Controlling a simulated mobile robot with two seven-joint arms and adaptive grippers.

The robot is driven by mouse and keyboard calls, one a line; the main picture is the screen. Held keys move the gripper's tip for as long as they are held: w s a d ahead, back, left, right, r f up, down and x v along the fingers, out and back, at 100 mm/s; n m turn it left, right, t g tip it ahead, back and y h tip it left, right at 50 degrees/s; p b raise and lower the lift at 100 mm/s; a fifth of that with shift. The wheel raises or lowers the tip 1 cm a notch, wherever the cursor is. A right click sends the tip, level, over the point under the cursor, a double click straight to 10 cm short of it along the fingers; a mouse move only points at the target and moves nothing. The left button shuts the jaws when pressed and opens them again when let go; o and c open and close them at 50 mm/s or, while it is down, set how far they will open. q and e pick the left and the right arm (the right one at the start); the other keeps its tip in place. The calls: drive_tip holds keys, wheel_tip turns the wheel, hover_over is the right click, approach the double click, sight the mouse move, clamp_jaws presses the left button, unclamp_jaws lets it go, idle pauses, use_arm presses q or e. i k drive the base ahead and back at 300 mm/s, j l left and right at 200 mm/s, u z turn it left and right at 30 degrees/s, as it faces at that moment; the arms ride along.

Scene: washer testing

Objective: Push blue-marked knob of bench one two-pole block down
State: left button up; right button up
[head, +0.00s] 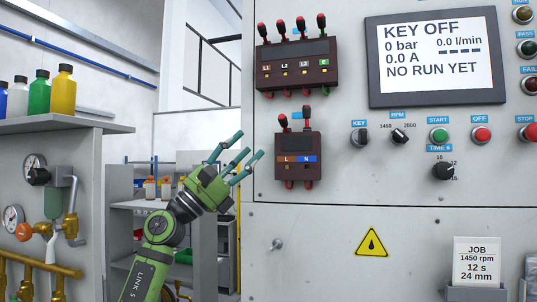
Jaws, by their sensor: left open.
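The two-pole block (298,172) is a dark red-brown box on the grey panel in the head view. Its left pole is marked L on orange, its right pole N on blue. The blue-marked knob (307,111), with a red and black top, stands above the right pole. It reaches higher than the left knob (283,121). My green left gripper (248,147) is to the left of the block, its teal fingers spread and empty, pointing up and right. In the picture it is apart from the block and both knobs. My right gripper is out of view.
A four-pole block (298,72) with several red knobs is mounted above. The KEY switch (360,136) is to the right, below a display (437,55) reading KEY OFF. A shelf with bottles (63,91) and brass pipework (40,266) are at the left.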

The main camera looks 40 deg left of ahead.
sight(307, 109)
drive_tip(key=u, duration=1.2)
